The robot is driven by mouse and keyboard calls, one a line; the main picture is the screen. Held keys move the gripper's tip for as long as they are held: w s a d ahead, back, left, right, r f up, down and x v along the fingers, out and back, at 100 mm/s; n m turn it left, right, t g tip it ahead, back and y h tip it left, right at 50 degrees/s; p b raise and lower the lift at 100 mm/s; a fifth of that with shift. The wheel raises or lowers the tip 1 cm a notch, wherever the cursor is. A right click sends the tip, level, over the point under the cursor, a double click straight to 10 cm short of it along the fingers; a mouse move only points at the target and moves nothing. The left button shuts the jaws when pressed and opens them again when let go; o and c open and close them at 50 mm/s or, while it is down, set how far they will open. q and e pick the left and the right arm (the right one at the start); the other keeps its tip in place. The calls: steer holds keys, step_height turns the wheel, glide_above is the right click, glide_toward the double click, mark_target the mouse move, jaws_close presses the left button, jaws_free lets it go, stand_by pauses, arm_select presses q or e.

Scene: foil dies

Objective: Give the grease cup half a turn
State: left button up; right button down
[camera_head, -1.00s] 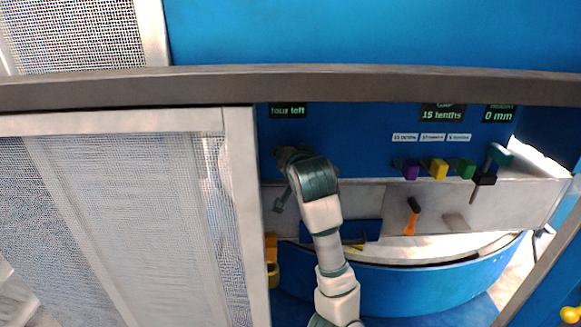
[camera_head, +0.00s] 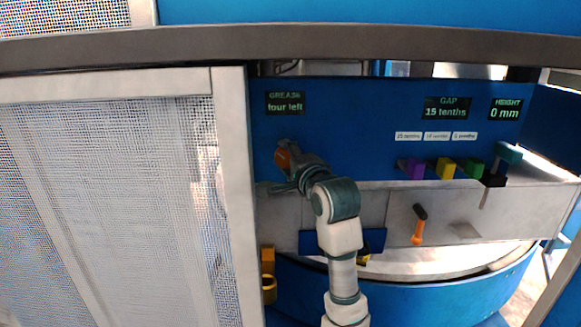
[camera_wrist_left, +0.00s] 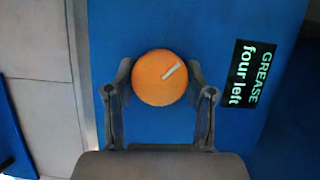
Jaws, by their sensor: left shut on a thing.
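The grease cup is an orange round cap (camera_wrist_left: 153,82) with a short white mark on its face, set on the blue panel. In the head view a small orange part of the cup (camera_head: 282,158) shows past my left gripper (camera_head: 288,170). In the left wrist view my left gripper (camera_wrist_left: 160,80) has one finger on each side of the cup and is shut on it. The white mark slants there. A dark display (camera_wrist_left: 249,74) beside it reads "GREASE four left"; it also shows in the head view (camera_head: 285,102). My right gripper is not in view.
Purple (camera_head: 413,168), yellow (camera_head: 445,168) and green (camera_head: 473,168) blocks sit on the ledge at the right. An orange-handled tool (camera_head: 418,226) is below them. A mesh guard (camera_head: 120,200) stands close on the left. A grey bar (camera_head: 300,45) crosses above.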

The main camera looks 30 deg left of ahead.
arm_select(q)
steer(key=m+b, duration=0.1)
steer(key=m, duration=0.1)
steer(key=m+t+y+b, duration=0.1)
steer(key=m+b, duration=0.1)
steer(key=m, duration=0.1)
steer(key=shift+w+a+f+t, duration=0.1)
steer(key=shift+a+f+t, duration=0.1)
steer(key=shift+t, duration=0.1)
steer(key=m+b, duration=0.1)
steer(key=m, duration=0.1)
steer(key=shift+m+t+y, duration=0.3)
steer(key=shift+t, duration=0.1)
steer(key=shift+r+m+t+b, duration=0.15)
steer(key=shift+m+t+b, duration=0.2)
steer(key=shift+m, duration=0.65)
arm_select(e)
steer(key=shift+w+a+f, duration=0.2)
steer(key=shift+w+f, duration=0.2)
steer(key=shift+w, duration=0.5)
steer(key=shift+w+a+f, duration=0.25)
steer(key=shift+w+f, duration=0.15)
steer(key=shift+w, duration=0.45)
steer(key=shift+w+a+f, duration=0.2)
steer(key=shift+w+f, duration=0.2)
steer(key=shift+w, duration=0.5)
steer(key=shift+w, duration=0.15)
